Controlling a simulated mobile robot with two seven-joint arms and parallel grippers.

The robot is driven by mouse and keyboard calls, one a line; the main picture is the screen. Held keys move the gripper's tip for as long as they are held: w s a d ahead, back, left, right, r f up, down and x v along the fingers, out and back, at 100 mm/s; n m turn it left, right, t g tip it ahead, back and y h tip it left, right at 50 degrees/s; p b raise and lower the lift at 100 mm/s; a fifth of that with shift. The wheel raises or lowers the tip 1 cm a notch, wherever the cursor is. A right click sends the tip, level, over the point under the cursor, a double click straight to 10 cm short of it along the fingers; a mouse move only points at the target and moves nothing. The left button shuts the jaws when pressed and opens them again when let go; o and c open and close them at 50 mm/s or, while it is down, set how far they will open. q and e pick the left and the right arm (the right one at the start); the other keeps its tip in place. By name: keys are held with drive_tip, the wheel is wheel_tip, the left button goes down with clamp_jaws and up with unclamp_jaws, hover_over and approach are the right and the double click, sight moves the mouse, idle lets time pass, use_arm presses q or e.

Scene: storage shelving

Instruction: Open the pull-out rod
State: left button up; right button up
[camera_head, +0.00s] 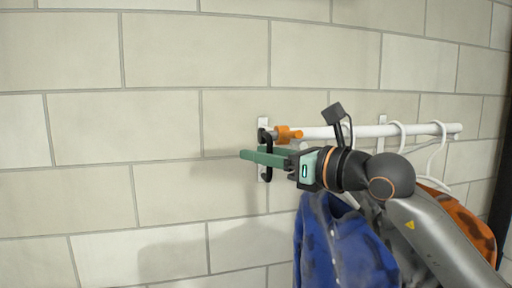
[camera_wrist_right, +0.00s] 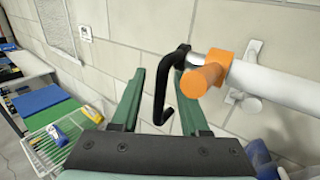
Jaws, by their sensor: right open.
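The pull-out rod (camera_head: 362,131) is a white horizontal bar on the tiled wall in the head view; it also shows at the right of the wrist view (camera_wrist_right: 275,86). An orange clamp (camera_head: 285,134) with a stub sits at its left end. A black bent handle (camera_wrist_right: 160,75) extends from that end, partly hidden by my gripper in the head view. My right gripper (camera_head: 254,157) has green fingers and is open at the rod's left end. In the wrist view the handle shows between its fingers (camera_wrist_right: 158,84); contact cannot be told. My left gripper is not in view.
A blue garment (camera_head: 342,245) and an orange one (camera_head: 462,220) hang at the right, near my right arm. White hangers (camera_head: 437,150) hook over the rod. The wall left of the rod is clear. The wrist view shows a wire basket (camera_wrist_right: 48,150) at lower left.

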drive_tip(key=shift+x, duration=0.8)
drive_tip(key=shift+c, duration=0.4)
clamp_jaws()
idle(0.5)
